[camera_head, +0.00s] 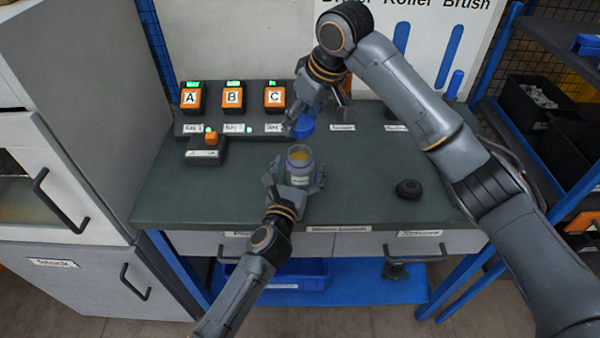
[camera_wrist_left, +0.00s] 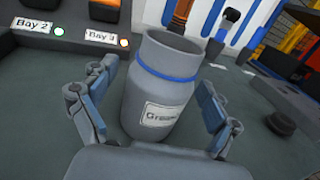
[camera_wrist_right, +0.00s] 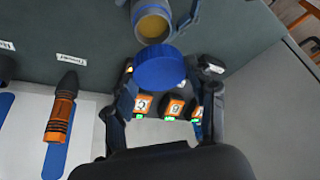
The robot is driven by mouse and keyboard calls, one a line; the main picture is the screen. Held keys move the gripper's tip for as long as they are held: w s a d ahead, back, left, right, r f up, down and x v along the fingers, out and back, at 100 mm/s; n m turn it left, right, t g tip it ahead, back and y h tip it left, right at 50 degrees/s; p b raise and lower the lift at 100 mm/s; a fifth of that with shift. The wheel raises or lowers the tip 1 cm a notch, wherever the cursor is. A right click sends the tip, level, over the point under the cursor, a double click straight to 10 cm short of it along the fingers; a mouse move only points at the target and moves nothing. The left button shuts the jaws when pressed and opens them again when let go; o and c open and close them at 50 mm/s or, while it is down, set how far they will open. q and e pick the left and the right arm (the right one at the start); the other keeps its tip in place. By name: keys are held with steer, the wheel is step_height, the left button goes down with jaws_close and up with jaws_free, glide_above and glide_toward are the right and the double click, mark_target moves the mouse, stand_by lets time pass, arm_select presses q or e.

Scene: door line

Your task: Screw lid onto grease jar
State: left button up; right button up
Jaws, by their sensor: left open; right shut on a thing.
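The grease jar (camera_head: 300,160) is a grey, open-topped jar with a yellowish content, standing on the dark bench. In the left wrist view the jar (camera_wrist_left: 160,95) shows a blue band and a label. My left gripper (camera_head: 296,182) is open, its fingers on either side of the jar with gaps visible. The blue lid (camera_head: 303,127) is held by my right gripper (camera_head: 316,116), behind the jar in the head view and apart from it. In the right wrist view the lid (camera_wrist_right: 160,68) sits between the fingertips, with the jar mouth (camera_wrist_right: 153,26) beyond it.
Orange-faced units A (camera_head: 190,98), B (camera_head: 232,97) and C (camera_head: 274,97) stand at the back left. A small box with an orange button (camera_head: 211,138) sits before them. A round black object (camera_head: 408,188) lies on the right. The bench between it and the jar is clear.

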arm_select(q)
steer(key=c, duration=1.8)
arm_select(e)
glide_above(297, 156)
steer(key=s+d, duration=0.1)
steer(key=shift+s+d+f, duration=0.1)
steer(key=shift+f, duration=2.35)
steer(key=shift+f, duration=0.9)
steer(key=shift+f, duration=0.6)
arm_select(q)
jaws_close()
